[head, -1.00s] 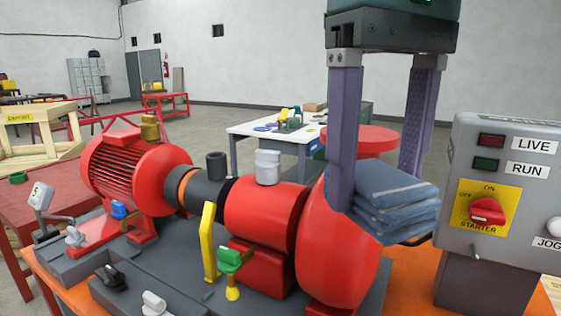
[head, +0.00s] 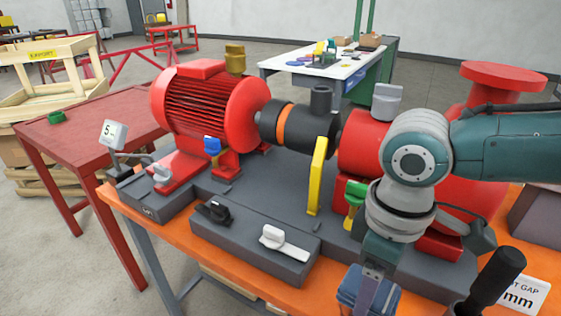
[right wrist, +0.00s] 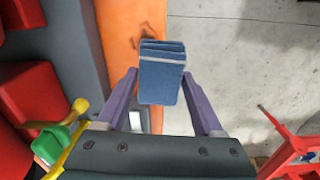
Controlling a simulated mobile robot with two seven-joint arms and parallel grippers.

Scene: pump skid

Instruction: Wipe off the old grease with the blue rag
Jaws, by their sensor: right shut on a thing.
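The blue rag (head: 350,290), a folded stack with a pale stripe, is low in the head view near the front of the orange bench. My right gripper (right wrist: 160,80) is shut on it, with a purple finger on each side in the right wrist view, where the rag (right wrist: 162,75) shows clearly. In the head view one finger (head: 377,292) shows and the other is hidden. A dark brown smear, likely the old grease (right wrist: 150,45), marks the orange surface beside and partly behind the rag. I cannot tell whether the rag touches the surface. My left gripper is not in view.
The red motor (head: 208,105) and dark coupling (head: 300,130) stand on the grey skid. A yellow upright bar (head: 316,175), green-handled valve (head: 355,195) and white-handled lever (head: 285,242) are left of my right arm. A black handle (head: 498,275) and sign (head: 525,296) stand right.

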